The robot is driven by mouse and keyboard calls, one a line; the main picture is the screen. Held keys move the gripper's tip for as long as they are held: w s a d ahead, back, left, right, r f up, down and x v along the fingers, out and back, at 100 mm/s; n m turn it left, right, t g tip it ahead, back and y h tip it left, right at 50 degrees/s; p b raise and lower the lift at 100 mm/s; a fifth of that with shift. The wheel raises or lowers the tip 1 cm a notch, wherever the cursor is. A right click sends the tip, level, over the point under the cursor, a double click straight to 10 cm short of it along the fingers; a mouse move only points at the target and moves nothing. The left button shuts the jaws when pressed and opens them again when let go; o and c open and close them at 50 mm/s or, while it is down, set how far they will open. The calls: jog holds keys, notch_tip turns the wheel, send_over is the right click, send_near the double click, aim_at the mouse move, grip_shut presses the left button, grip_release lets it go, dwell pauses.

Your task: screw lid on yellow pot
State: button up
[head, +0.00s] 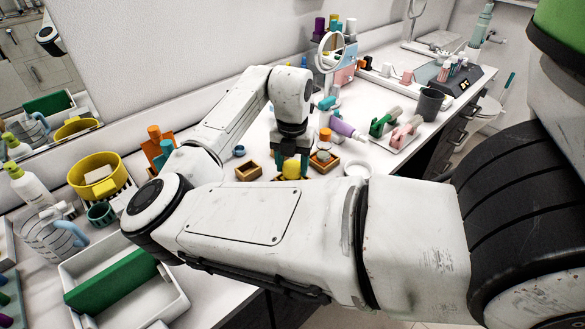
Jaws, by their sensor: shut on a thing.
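My gripper (291,170) points straight down over the white counter, with its dark teal fingers on either side of a rounded yellow thing (291,168). It is shut on this thing, low above or at a small wooden holder. The yellow pot and its lid are small here and partly hidden by the fingers. I cannot tell the lid from the pot, nor whether the two touch.
An empty-looking wooden holder (248,170) stands left of my gripper and another (324,160) stands right. A white round dish (357,169) and a purple bottle (342,128) are close on the right. A yellow basket (95,170) and white bin (170,296) crowd the left.

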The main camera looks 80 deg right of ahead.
dwell(0.4)
jog(key=o, duration=1.5)
jog(key=shift+o, duration=0.2)
jog(key=shift+r+p, duration=1.7)
jog(key=shift+r, duration=0.6)
